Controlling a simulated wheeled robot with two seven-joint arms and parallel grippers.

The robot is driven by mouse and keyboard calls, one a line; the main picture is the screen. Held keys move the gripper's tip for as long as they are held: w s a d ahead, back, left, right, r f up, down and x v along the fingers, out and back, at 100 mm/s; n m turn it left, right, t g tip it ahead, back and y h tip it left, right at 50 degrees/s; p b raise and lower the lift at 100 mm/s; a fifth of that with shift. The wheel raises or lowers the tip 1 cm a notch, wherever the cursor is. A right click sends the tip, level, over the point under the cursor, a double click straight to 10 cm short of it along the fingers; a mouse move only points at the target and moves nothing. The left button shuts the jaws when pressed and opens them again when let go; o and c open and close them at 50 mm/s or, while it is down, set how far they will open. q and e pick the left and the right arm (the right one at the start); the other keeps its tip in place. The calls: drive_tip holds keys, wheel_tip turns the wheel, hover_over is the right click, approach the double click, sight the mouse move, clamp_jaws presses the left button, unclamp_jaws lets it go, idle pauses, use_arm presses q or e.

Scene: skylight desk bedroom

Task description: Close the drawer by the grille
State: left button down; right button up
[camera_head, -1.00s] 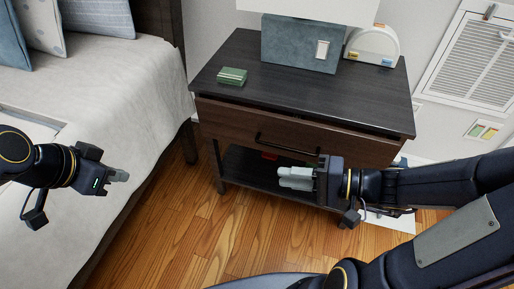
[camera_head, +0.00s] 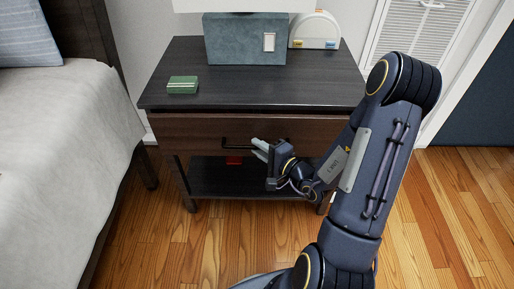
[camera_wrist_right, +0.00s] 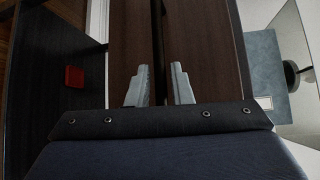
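The dark wood nightstand (camera_head: 345,90) has one brown drawer (camera_head: 190,128) under its top. The drawer front appears to stand slightly forward of the top. The grille (camera_head: 412,42) is on the wall to the right behind it. My right gripper (camera_head: 257,147) is at the drawer front, by the right part of the dark bar handle (camera_head: 228,147). In the right wrist view the two grey fingers (camera_wrist_right: 160,88) are apart, with the dark handle line (camera_wrist_right: 157,40) between them. Whether they touch it cannot be told. My left gripper is out of view.
A green box (camera_head: 183,85), a blue-grey lamp base (camera_head: 235,38) and a white arched item (camera_head: 315,32) stand on the top. A red object (camera_head: 234,160) lies on the lower shelf. The bed (camera_head: 55,150) is at left; wood floor (camera_head: 450,220) is clear at right.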

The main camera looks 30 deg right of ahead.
sight(260, 139)
drive_tip(key=shift+w+a, duration=0.1)
drive_tip(key=shift+w, duration=0.3)
clamp_jaws()
drive_tip(key=w+d, duration=0.2)
drive_tip(key=w, duration=0.1)
drive_tip(key=shift+w+d+f, duration=0.1)
drive_tip(key=shift+w, duration=0.15)
drive_tip(key=shift+w+d, duration=0.1)
drive_tip(key=shift+d, duration=0.05)
